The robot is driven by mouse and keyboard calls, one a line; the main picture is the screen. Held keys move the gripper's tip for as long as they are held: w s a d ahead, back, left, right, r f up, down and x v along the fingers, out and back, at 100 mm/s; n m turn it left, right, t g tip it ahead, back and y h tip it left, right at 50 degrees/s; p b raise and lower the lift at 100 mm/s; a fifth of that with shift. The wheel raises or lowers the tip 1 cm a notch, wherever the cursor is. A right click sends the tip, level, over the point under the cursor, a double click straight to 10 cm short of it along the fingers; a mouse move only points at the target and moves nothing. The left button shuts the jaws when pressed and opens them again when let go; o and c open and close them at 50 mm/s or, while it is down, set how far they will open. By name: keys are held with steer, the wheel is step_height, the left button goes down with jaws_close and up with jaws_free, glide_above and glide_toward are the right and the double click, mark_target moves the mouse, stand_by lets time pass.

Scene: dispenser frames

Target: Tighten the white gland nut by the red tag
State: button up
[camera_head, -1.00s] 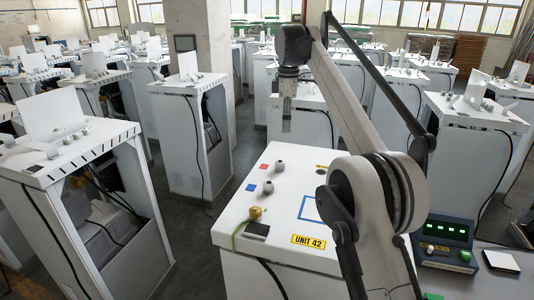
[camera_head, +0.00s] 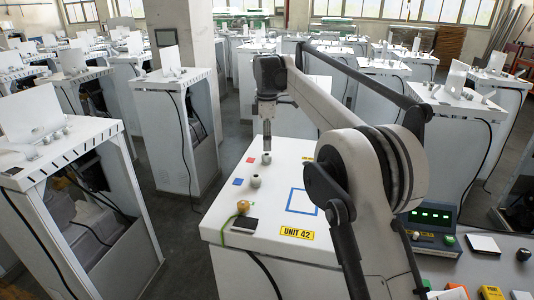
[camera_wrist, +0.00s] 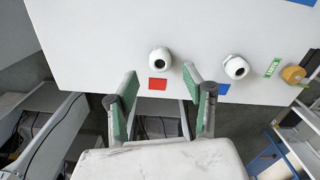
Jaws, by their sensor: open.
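The white gland nut by the red tag (camera_wrist: 160,60) is a rounded white fitting with a dark centre hole, standing on the white cabinet top. The red tag (camera_wrist: 157,85) lies flat beside it. In the head view the nut (camera_head: 267,158) stands at the far side of the top, right of the red tag (camera_head: 251,160). My gripper (camera_wrist: 161,80) is open and empty, its green-padded fingers apart in the wrist view, with the nut beyond and between their tips. In the head view my gripper (camera_head: 267,148) hangs just above the nut. Contact cannot be made out.
A second white gland nut (camera_wrist: 236,67) stands by a blue tag (camera_wrist: 222,89), close to the right finger. A brass fitting (camera_wrist: 293,74) stands by a green tag (camera_wrist: 272,67). The cabinet edge is near. A control box (camera_head: 433,232) stands at right.

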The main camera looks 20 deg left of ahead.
mark_target(267, 154)
steer(key=shift+f+p, duration=0.35)
steer(key=shift+f, duration=2.15)
steer(key=c, duration=1.1)
steer(key=shift+c, duration=0.2)
